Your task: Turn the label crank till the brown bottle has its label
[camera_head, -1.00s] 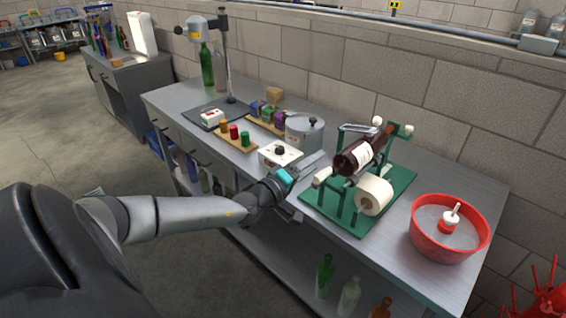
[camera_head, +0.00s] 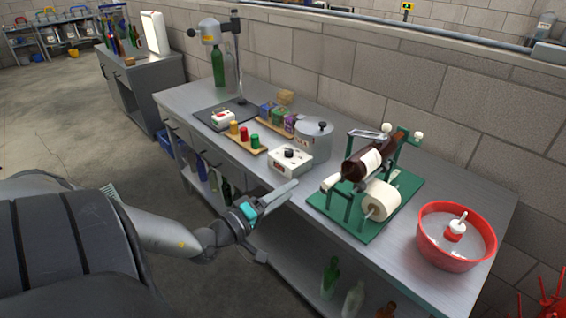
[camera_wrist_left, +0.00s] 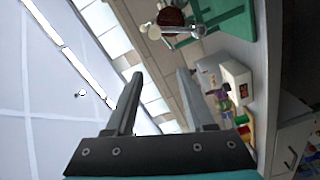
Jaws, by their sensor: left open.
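The brown bottle (camera_head: 384,153) lies tilted on the green labelling machine (camera_head: 338,224). A white label patch shows on its side; whether it is fully stuck on, I cannot tell. A white label roll (camera_head: 384,199) sits in front of it. The label crank's pale grip (camera_head: 331,183) sticks out at the machine's left side. The crank (camera_wrist_left: 155,32) and the bottle's round end (camera_wrist_left: 171,17) also show in the left wrist view. My left gripper (camera_head: 292,187) is apart from the crank, to its left, at the bench's front edge. Its jaws (camera_wrist_left: 160,73) are open and empty.
A white box with a black knob (camera_head: 290,160) and a grey lidded pot (camera_head: 314,141) stand left of the machine. A red basin (camera_head: 456,256) stands right of it. Coloured pieces and a bottle stand stand farther left. Several bottles stand on the shelf below.

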